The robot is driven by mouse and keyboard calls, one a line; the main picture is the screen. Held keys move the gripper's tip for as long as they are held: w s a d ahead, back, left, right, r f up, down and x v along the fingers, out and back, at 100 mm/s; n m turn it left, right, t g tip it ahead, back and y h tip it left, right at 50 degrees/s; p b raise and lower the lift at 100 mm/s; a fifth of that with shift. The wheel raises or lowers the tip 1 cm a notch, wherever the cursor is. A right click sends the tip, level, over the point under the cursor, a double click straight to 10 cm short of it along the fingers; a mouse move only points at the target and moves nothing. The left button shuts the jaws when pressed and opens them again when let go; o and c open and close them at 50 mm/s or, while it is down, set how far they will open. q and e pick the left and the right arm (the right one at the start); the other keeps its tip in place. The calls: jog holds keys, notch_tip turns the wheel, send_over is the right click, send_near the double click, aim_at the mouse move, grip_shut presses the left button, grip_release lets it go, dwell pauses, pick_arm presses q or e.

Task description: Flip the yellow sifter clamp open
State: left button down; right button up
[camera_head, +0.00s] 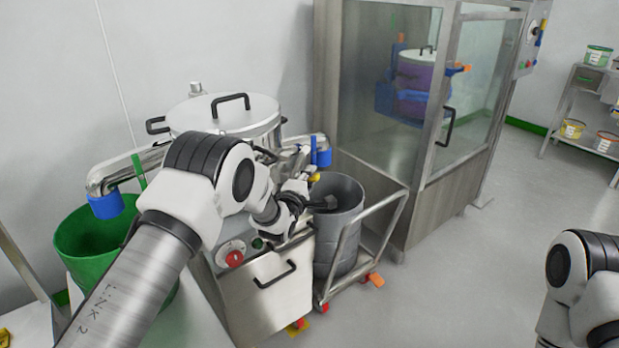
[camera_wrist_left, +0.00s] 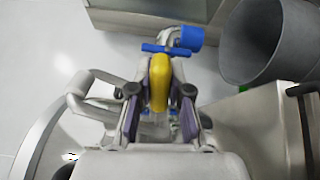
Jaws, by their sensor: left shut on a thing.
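The yellow sifter clamp (camera_wrist_left: 159,82) stands between the two fingers of my left gripper (camera_wrist_left: 160,102) in the left wrist view. The fingers are closed on its sides, and its rounded top pokes out past them. In the head view only a small yellow bit of the clamp (camera_head: 315,178) shows beside my left gripper (camera_head: 301,180); my arm hides the rest. The clamp sits at the side of the steel sifter (camera_head: 225,110), which has a lidded top with black handles. My right arm shows at the lower right, but its gripper is out of view.
A grey bin (camera_head: 345,225) on a wheeled steel frame stands just right of the gripper. A blue-ended outlet (camera_head: 321,152) is close behind. A green bin (camera_head: 90,240) stands left, and a glass-doored cabinet (camera_head: 400,130) behind. Floor at right is clear.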

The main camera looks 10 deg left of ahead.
pick_arm(q)
jog(key=shift+a+r+n+p, duration=0.15)
jog(key=shift+r+n+p, duration=0.25)
jog(key=shift+n, duration=0.5)
jog(key=shift+a+r+n+p, duration=0.2)
jog(key=shift+r+n, duration=0.3)
jog(key=shift+n, duration=0.4)
jog(key=c, duration=1.1)
grip_release()
jog(key=s, duration=0.8)
jog(key=s+a, duration=0.1)
jog(key=s, duration=0.3)
jog(key=shift+a, duration=0.1)
